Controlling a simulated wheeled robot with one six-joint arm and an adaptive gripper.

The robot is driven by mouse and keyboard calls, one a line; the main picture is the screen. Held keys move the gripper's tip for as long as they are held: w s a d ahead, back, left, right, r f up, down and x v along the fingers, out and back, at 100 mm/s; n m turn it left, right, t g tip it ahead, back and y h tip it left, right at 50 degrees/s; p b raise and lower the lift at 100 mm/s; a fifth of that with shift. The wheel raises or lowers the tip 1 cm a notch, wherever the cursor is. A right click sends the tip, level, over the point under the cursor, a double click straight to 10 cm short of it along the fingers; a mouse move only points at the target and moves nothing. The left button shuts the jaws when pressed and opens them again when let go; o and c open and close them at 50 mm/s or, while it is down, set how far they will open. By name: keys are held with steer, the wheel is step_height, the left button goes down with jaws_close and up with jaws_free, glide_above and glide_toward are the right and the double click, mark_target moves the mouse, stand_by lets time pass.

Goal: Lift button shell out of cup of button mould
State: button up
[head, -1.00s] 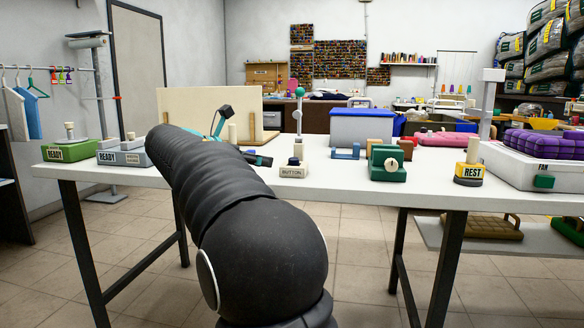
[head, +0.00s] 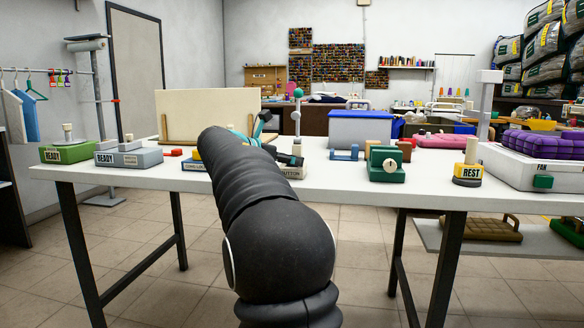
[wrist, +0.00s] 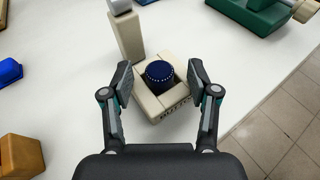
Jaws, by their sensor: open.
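The button shell (wrist: 159,73) is a dark blue round piece with a ring of pale dots. It sits in the square cup of the beige button mould (wrist: 148,102) in the wrist view. In the head view the mould (head: 292,172) shows its label at the table's front edge, partly behind my arm. My gripper (wrist: 160,79) is open, with one finger on each side of the shell and a gap on both sides. Its height over the shell is hard to tell.
A beige post (wrist: 127,36) stands just behind the mould. A green block device (head: 387,163) and a blue bracket (head: 344,153) stand to the right on the white table (head: 330,181). An orange-brown block (wrist: 20,157) lies to the left in the wrist view.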

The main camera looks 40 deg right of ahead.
steer(key=c, duration=0.9)
steer(key=shift+r, duration=0.45)
step_height(320, 180, up, 4)
steer(key=shift+s+p, duration=0.1)
steer(key=shift+p, duration=0.8)
steer(key=s+d+r, duration=0.2)
steer(key=s, duration=0.1)
steer(key=s+d+r, duration=0.2)
steer(key=s, duration=0.1)
steer(key=s+d+r+p, duration=0.1)
steer(key=s+d+r, duration=0.1)
steer(key=s, duration=0.1)
steer(key=shift+s+d, duration=0.25)
steer(key=shift+d, duration=0.05)
